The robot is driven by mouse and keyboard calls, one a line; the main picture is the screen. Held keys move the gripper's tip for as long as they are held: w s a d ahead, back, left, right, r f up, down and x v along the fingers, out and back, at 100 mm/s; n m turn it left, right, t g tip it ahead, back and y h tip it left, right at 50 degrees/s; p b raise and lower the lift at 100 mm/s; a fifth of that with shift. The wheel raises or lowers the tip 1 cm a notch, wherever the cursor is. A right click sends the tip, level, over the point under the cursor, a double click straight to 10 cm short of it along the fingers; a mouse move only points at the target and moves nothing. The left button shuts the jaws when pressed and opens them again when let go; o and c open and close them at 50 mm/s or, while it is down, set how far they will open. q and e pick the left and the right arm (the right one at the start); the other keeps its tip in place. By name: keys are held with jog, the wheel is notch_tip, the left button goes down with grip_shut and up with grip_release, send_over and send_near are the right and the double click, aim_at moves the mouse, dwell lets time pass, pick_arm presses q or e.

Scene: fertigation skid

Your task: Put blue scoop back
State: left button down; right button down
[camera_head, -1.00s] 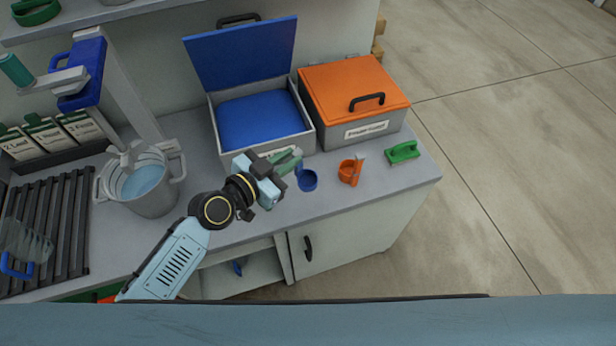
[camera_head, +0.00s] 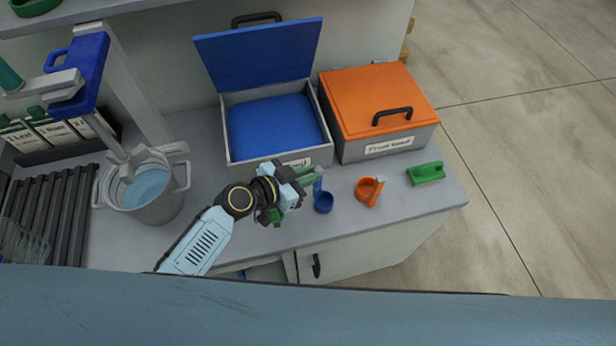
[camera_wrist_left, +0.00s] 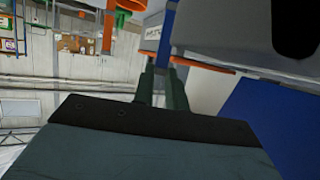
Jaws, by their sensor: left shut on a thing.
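The blue scoop (camera_head: 323,201) is at the counter's front, left of the orange scoop, its round cup low and its handle upright. I cannot tell whether it touches the counter. My left gripper (camera_head: 316,175) is shut on the top of its handle. In the left wrist view the green fingers (camera_wrist_left: 162,88) have the blue handle (camera_wrist_left: 167,32) between their tips. Behind stands an open grey bin (camera_head: 226,135) with a raised blue lid (camera_head: 260,55) and blue contents. My gripper partly hides its label. My right gripper is not in view.
The orange scoop (camera_head: 367,190) and a green scoop (camera_head: 427,173) lie to the right. A shut orange-lidded bin (camera_head: 375,95) stands behind them. A metal pot (camera_head: 150,205) of liquid stands left, under a blue-and-grey device (camera_head: 80,75). The counter's front edge is close.

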pick_arm(q)
jog(key=shift+w+f, duration=0.1)
jog(key=shift+f, duration=0.5)
jog(key=c, duration=1.4)
grip_release()
jog(key=shift+c, duration=0.2)
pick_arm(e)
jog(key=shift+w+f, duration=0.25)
pick_arm(q)
jog(key=v, duration=1.2)
jog(key=shift+r+b, duration=0.1)
jog(key=shift+b, duration=0.3)
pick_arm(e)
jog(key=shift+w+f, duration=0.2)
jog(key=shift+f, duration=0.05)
